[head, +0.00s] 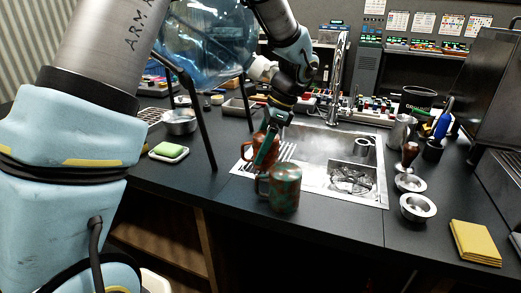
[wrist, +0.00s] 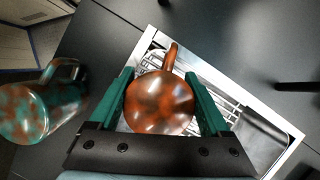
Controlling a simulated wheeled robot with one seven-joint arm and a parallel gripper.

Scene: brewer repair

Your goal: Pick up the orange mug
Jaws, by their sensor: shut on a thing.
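The orange mug (head: 257,143) is mottled rust-brown and is at the left end of the sink, by the slatted drainer. In the wrist view the orange mug (wrist: 160,103) sits between the two green fingers of my gripper (wrist: 158,78), its handle pointing away. My gripper (head: 266,151) is shut on it, with one finger hiding part of the mug in the head view. I cannot tell whether the mug touches the drainer. A second mug, green and brown mottled (head: 284,189), stands on the counter in front; it also shows at left in the wrist view (wrist: 38,108).
The steel sink (head: 315,150) lies behind, with a tall faucet (head: 338,75). A green sponge on a dish (head: 169,151) and a metal bowl (head: 180,122) stand left. Steel bowls (head: 418,207) and a yellow cloth (head: 475,242) lie right. The front counter between is mostly clear.

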